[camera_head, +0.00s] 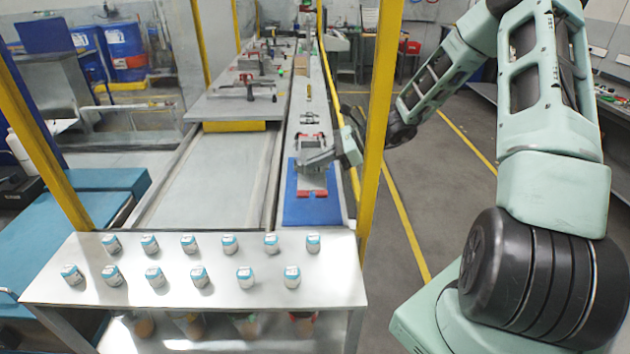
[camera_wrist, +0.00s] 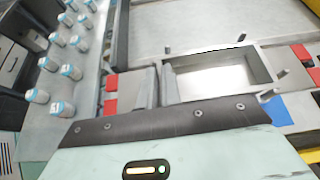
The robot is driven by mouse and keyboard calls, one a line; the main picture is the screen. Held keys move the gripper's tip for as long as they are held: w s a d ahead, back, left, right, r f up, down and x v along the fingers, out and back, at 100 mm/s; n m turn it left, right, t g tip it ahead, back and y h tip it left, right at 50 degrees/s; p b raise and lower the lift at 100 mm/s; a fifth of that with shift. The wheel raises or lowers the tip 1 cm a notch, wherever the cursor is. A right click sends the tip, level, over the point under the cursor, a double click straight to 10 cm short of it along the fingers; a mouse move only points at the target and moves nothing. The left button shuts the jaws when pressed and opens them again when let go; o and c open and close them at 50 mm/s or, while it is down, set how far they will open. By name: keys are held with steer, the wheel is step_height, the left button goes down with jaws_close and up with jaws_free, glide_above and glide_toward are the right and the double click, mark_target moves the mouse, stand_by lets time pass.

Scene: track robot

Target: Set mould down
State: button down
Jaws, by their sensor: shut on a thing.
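The mould is a grey metal piece with red blocks at its ends (camera_head: 313,182). In the head view it is over the blue mat (camera_head: 309,210) on the long narrow bench. My gripper (camera_head: 308,162) reaches in from the right and is shut on it, covering its middle. In the wrist view the mould shows a shallow rectangular cavity (camera_wrist: 218,77), with red blocks at both sides. My gripper's fingers (camera_wrist: 161,86) close on a wall beside the cavity. Part of the blue mat (camera_wrist: 288,109) shows at right. I cannot tell whether the mould touches the mat.
A metal table (camera_head: 340,283) in front carries two rows of small white jars with blue lids. A yellow post (camera_head: 378,110) stands close to my arm. A bench with clamps (camera_head: 225,105) lies behind on the left. The grey surface left of the blue mat is bare.

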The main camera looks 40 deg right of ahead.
steer(key=shift+f+p, duration=0.95)
steer(key=shift+f, duration=2.85)
steer(key=shift+f, duration=0.1)
steer(key=c, duration=1.6)
jaws_free()
steer(key=b+v, duration=0.4)
steer(key=v, duration=0.8)
